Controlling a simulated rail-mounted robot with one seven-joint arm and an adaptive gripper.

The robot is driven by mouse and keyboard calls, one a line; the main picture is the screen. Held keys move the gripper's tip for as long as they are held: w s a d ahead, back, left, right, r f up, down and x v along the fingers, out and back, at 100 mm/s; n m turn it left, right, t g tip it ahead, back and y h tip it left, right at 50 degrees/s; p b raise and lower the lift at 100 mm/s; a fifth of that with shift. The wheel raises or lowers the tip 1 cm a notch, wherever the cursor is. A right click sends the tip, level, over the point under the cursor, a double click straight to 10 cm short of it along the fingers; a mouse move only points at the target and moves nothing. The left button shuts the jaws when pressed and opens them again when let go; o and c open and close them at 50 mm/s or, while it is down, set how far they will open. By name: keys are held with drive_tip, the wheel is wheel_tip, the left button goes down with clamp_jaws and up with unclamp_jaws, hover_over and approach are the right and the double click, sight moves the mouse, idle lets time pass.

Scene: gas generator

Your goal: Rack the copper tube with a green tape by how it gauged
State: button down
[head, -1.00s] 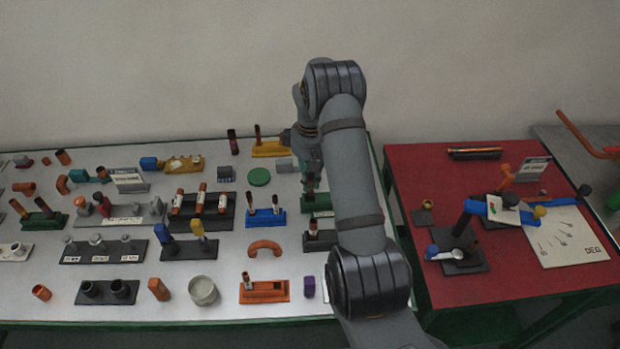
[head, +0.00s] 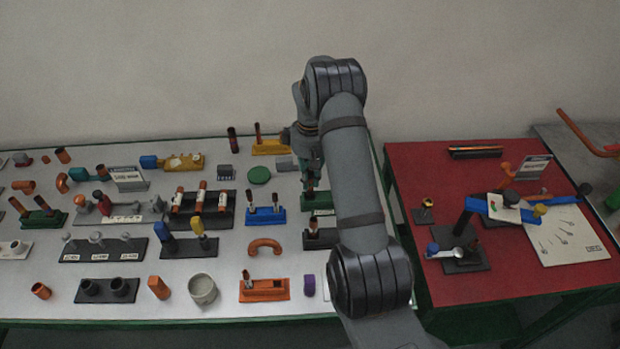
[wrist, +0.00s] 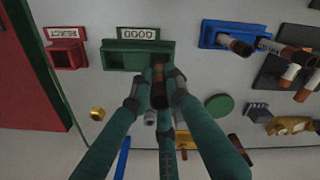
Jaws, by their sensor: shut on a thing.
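My gripper (wrist: 157,88) is shut on a dark copper-brown tube (wrist: 159,94), seen nearly end-on in the wrist view. I cannot make out green tape on it. The green rack labelled GOOD (wrist: 118,56) lies just beyond the tube's end in the wrist view. Whether the tube touches that rack I cannot tell. The red rack labelled REJECT (wrist: 64,56) is left of it in the wrist view. In the head view my gripper (head: 311,184) is by the green rack (head: 323,212), partly hidden by my arm.
A blue rack with tubes (head: 265,216) stands left of the green rack. A yellow-orange block (head: 270,147) and a round green disc (head: 259,175) are behind it. The silver table is crowded.

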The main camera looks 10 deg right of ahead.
sight(310, 188)
drive_tip(key=shift+f, duration=0.15)
idle(0.4)
drive_tip(key=shift+f+b, duration=1.75)
drive_tip(key=shift+f, duration=0.25)
drive_tip(key=c, duration=1.6)
unclamp_jaws()
drive_tip(key=shift+r, duration=0.1)
wheel_tip(310, 188, up, 12)
